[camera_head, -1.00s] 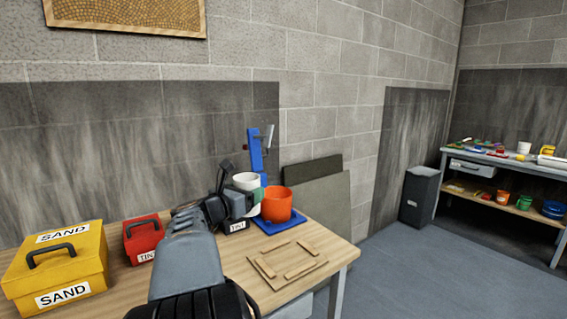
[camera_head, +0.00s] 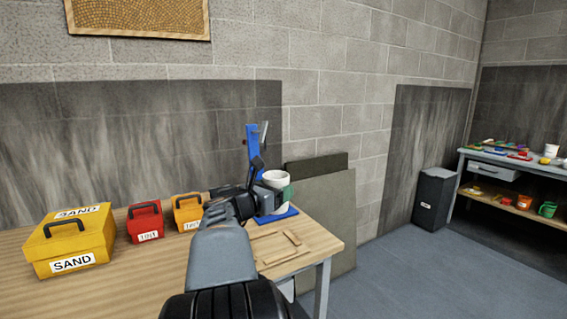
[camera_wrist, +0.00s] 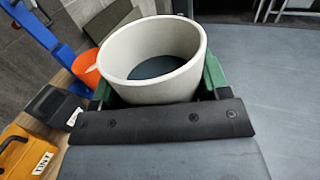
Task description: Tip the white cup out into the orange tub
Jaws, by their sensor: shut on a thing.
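My gripper (camera_head: 277,192) is shut on the white cup (camera_head: 276,181), with green fingers on either side of it. The cup is held about upright above the workbench. In the wrist view the cup (camera_wrist: 180,85) is open toward the camera, and a dark grey-blue surface shows inside; I cannot tell if this is contents. The orange tub (camera_wrist: 88,68) shows in the wrist view to the left of the cup, partly covered by it. In the head view the tub is not visible, its place blocked by my gripper and the cup.
A blue mat (camera_head: 284,216) lies on the bench (camera_head: 130,275), with a blue stand (camera_head: 254,145) behind. A yellow SAND box (camera_head: 68,240), a red box (camera_head: 145,221) and an orange box (camera_head: 188,212) stand left. A wooden frame (camera_head: 281,249) lies in front.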

